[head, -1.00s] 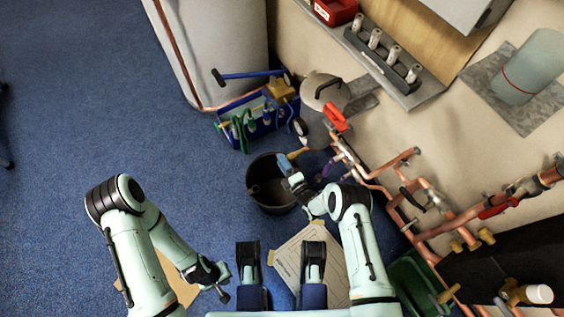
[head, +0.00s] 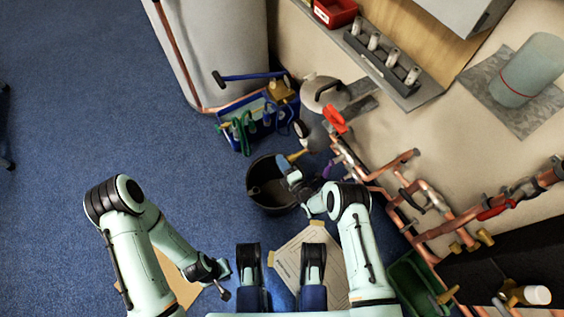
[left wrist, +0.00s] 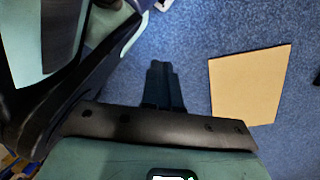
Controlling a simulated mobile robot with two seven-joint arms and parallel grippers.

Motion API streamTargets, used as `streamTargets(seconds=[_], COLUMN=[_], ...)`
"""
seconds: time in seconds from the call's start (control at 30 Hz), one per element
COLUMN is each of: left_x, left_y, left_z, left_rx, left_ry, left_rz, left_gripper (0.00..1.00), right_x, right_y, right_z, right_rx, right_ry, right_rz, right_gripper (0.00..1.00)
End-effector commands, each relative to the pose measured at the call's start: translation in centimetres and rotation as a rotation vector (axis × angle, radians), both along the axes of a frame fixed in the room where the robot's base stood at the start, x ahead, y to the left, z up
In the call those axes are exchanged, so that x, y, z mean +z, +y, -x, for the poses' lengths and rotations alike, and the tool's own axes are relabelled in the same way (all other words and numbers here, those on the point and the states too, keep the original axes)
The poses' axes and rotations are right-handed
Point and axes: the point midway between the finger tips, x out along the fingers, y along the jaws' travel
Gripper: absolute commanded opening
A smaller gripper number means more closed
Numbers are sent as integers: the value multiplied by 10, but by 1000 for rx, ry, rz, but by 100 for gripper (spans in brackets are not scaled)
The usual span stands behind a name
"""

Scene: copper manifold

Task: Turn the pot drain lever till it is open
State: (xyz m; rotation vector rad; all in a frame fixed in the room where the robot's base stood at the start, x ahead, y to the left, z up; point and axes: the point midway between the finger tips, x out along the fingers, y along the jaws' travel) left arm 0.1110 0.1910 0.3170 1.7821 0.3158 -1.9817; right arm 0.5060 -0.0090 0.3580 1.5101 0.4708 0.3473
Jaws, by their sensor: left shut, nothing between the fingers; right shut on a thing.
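My left gripper (head: 223,283) is low at the front left, shut and empty, far from the pot. Its closed fingers show in the left wrist view (left wrist: 163,85).
The blue tool tote (head: 238,136) stands left of the pot. A paper sheet (head: 325,258) and a green crate (head: 407,282) are in front. Blue floor is free at left.

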Motion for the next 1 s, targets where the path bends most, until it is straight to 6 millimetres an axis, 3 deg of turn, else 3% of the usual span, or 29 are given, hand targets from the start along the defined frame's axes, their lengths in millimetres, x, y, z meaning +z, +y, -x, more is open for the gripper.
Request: streamTargets(seconds=[0.2,0.4,1.0], left_x=[26,41,50], left_y=[-4,-7,-9], left_z=[-37,-59,-72], left_rx=[-12,-17,-19], left_ry=[-123,-196,-238], left_rz=[-8,-12,-14], left_gripper=[0,0,0], right_x=[5,4,0], right_y=[0,0,-1], right_z=[0,0,0], right_rx=[1,1,-1], right_ry=[127,257,464], right_rz=[78,152,269], right_gripper=[0,0,0])
